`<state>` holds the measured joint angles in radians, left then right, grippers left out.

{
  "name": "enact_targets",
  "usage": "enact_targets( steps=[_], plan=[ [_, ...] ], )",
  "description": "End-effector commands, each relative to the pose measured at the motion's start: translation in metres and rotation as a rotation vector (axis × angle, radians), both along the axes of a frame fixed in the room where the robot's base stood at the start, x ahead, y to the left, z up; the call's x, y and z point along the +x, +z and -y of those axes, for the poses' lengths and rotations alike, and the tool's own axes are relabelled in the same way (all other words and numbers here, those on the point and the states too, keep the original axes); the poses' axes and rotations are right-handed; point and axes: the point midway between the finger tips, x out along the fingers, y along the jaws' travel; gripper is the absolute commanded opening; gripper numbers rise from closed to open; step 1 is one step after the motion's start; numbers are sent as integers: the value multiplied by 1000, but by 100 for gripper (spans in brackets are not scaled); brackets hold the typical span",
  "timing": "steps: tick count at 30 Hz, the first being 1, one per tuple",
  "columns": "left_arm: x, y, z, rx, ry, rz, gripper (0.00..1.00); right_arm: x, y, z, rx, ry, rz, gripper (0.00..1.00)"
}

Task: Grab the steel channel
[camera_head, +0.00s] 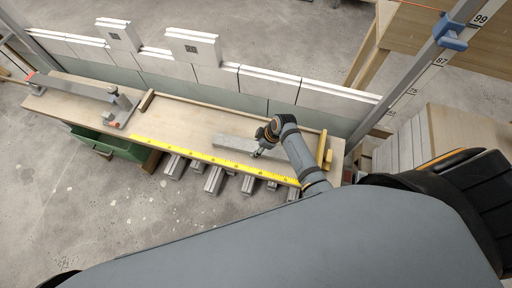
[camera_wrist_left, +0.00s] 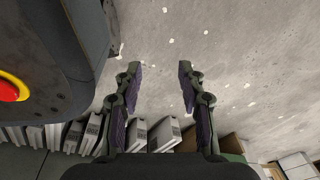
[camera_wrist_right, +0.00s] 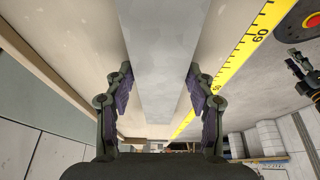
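The steel channel (camera_head: 232,143) is a long grey bar lying on the wooden bench, left of my right gripper (camera_head: 257,153). In the right wrist view the channel (camera_wrist_right: 155,50) runs lengthwise between the two fingers of my right gripper (camera_wrist_right: 159,72). That gripper is open, with a gap visible on each side of the bar; I cannot tell how far above it the fingertips are. My left gripper (camera_wrist_left: 157,70) is open and empty over the concrete floor in the left wrist view. It does not show in the head view.
A yellow measuring tape (camera_head: 215,160) runs along the bench's (camera_head: 185,117) front edge. Several grey bar ends (camera_head: 213,180) stick out below it. A green drawer (camera_head: 115,146) is at the left, a clamp-like fixture (camera_head: 117,108) on the bench. A block wall (camera_head: 215,80) stands behind.

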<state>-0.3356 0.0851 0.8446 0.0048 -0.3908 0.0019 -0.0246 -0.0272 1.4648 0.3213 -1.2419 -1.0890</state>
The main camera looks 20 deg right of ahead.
Motion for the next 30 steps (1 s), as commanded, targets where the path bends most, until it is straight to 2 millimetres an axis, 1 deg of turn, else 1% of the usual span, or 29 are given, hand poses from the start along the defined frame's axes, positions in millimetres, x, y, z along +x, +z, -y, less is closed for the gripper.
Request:
enact_targets(
  steps=[1,9,11,20,23,26,29,30],
  plan=[
    [0,0,0,0,0,0,40,0,0,0,0,0,0,43],
    [1,0,0,0,0,1,40,0,0,0,0,0,-1,7],
    [1,0,0,0,0,1,40,0,0,0,0,0,-1,0],
    [1,1,0,0,0,1,40,1,2,0,1,0,2,0],
    [1,2,0,-1,0,3,40,1,7,0,1,0,3,0],
    [-3,5,0,0,0,2,40,1,18,0,1,1,4,0],
    [-19,3,0,-1,1,-11,40,1,35,0,1,0,4,0],
    [-25,4,0,-1,1,-13,40,-4,41,2,0,-1,2,0]
  ],
)
